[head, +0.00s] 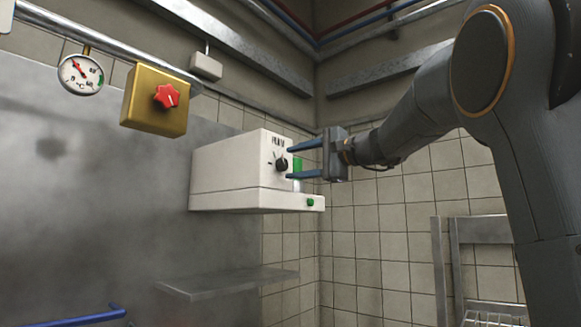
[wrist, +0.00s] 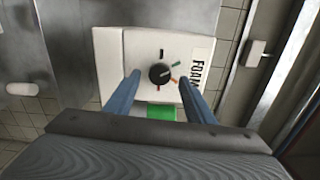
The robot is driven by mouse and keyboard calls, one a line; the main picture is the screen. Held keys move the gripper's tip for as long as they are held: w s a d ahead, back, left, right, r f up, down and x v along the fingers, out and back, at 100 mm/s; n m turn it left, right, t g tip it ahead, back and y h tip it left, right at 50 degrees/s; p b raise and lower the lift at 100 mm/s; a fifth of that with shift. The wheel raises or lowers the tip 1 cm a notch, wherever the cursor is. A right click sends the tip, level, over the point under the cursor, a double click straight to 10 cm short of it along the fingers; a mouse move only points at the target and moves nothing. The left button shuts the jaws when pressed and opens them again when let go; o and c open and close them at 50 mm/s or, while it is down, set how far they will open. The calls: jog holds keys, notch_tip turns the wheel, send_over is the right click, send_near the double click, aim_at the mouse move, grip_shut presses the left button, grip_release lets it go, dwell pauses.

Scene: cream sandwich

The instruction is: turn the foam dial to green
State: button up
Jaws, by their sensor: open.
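The foam dial is a small black knob on the front of a white box marked FOAM (head: 235,170). The dial (head: 281,164) shows in the head view, and in the wrist view the same dial (wrist: 159,75) has a black, a green and an orange mark around it. A pale line on the knob seems to point to the upper right, near the green mark (wrist: 178,64). My gripper (head: 290,162) is open, with its blue fingertips close to the box front. In the wrist view the dial appears between my fingertips (wrist: 159,80); I see no contact.
A yellow box with a red knob (head: 166,95) and a gauge (head: 81,75) hang left. A metal shelf (head: 225,283) lies below.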

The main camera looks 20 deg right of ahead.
jog(key=shift+b+v, duration=0.65)
jog(key=shift+v, duration=2.15)
